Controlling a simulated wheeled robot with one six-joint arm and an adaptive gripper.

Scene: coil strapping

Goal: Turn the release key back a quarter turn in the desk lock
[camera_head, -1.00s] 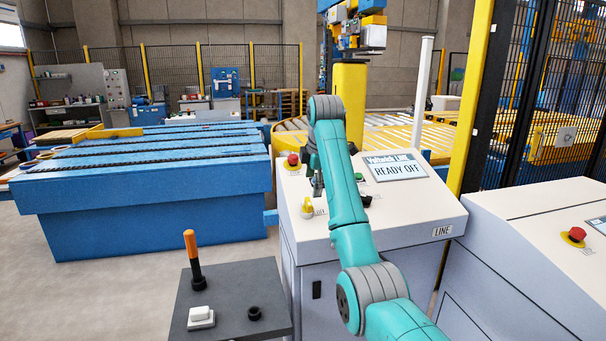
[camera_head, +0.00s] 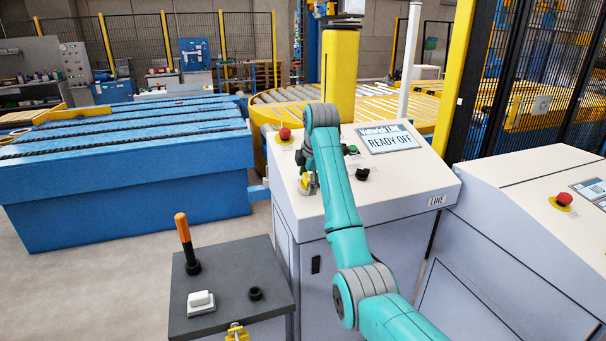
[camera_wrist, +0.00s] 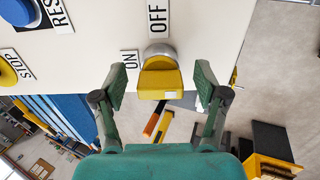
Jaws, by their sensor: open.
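The yellow release key (camera_head: 305,184) sits in the front left of the sloped white LINE desk (camera_head: 405,190). In the wrist view the yellow key (camera_wrist: 159,80) stands out from a silver lock collar (camera_wrist: 158,50), with an ON label to its left and an OFF label above. My gripper (camera_wrist: 161,86) is open, with one green finger on each side of the key and a visible gap on both sides. In the head view my gripper (camera_head: 312,184) is at the key and partly covers it.
A red button (camera_head: 284,134), a green button (camera_head: 352,149) and a black knob (camera_head: 363,174) are on the same desk. Its screen (camera_head: 390,138) reads READY OFF. A dark pedestal (camera_head: 230,270) with an orange-topped lever (camera_head: 186,242) stands at front left.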

